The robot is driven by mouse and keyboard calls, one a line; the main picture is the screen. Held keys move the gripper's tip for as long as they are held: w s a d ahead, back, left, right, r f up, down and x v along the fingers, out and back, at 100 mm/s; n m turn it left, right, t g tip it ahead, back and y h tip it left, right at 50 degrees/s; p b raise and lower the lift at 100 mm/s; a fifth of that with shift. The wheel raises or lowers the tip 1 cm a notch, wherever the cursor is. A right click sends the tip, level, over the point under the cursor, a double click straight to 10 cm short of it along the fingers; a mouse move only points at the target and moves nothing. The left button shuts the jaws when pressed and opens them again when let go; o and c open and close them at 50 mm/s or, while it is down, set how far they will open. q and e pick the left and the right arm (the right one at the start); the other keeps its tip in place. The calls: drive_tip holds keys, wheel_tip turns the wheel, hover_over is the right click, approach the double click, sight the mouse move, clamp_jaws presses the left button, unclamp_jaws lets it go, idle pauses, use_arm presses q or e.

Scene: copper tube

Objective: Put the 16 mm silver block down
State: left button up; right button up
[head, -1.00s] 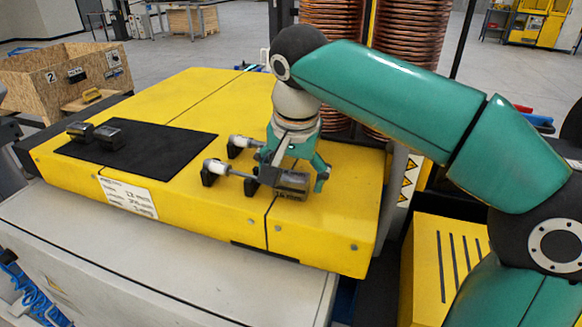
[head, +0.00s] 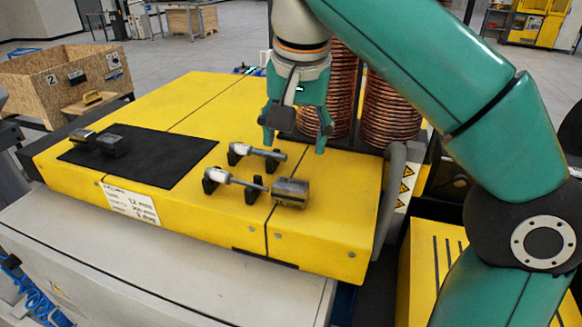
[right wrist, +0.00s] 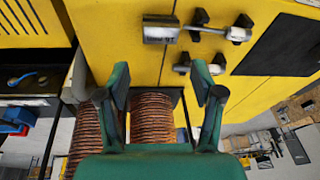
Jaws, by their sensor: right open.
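The silver block (head: 290,193) marked 16 mm rests on the yellow machine top, beside the end of a rod-like tool (head: 235,181) in black holders; I cannot tell whether they touch. The block also shows in the right wrist view (right wrist: 160,30). My right gripper (head: 297,142) is open and empty, above and behind the block, apart from it. Its two fingers show spread in the right wrist view (right wrist: 164,90) with nothing between them. My left gripper is not in view.
A black mat (head: 150,165) with two dark blocks (head: 100,143) lies at the left of the yellow top (head: 340,240). A second tool (head: 262,152) sits in holders behind the first. Copper coils (head: 390,110) stand behind. A wooden crate (head: 50,85) is at the far left.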

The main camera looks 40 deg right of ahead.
sight(292, 184)
drive_tip(key=s+d+r+n+t+y+b, duration=0.15)
drive_tip(key=d+n+y, duration=0.3)
drive_tip(key=n, duration=1.25)
drive_tip(key=shift+h, duration=0.25)
drive_tip(key=b+x, duration=0.1)
drive_tip(key=x, duration=0.2)
drive_tip(key=b+x, duration=0.2)
drive_tip(key=x, duration=0.1)
drive_tip(key=b+x, duration=0.2)
drive_tip(key=x, duration=0.1)
drive_tip(key=shift+s+d+f, duration=0.1)
drive_tip(key=shift+s+f, duration=0.1)
drive_tip(key=shift+f, duration=0.15)
drive_tip(key=shift+d+b+x, duration=0.15)
drive_tip(key=shift+b+x, duration=0.3)
drive_tip(key=shift+x, duration=1.05)
drive_tip(key=shift+d+b+x, duration=0.1)
drive_tip(key=shift+b+x, duration=0.35)
drive_tip(key=shift+x, duration=1.05)
clamp_jaws()
